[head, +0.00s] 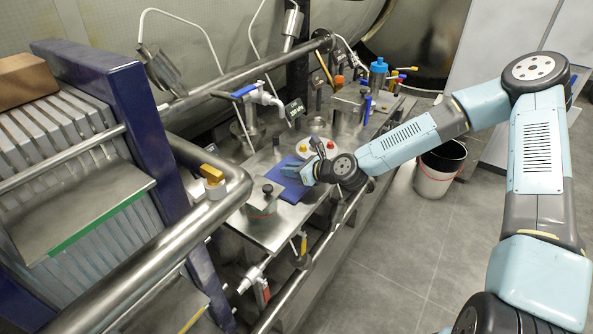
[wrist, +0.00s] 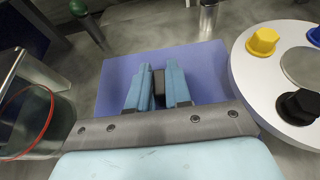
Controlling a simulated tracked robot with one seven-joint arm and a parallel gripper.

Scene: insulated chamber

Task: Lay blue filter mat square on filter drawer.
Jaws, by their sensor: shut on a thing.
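The blue filter mat (head: 292,193) is a flat blue-violet sheet on or just above the steel bench top; I cannot tell whether it touches. It also fills the middle of the wrist view (wrist: 112,72), under and around my fingers. My gripper (head: 292,170) reaches over the mat from the right. In the wrist view its blue fingers (wrist: 158,68) are close together, shut on a small dark block (wrist: 158,82) that seems to be a grip on the mat. Fingers and wrist hide part of the mat. I cannot pick out the filter drawer for sure; a steel plate with a green edge (head: 75,208) lies at the left.
A jar with a black knob (head: 262,198) stands left of the mat; its red ring (wrist: 50,118) shows in the wrist view. A white disc with coloured knobs (wrist: 250,75) is close on the right. Thick pipes (head: 170,240) cross the front left. A bucket (head: 438,170) stands on the floor.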

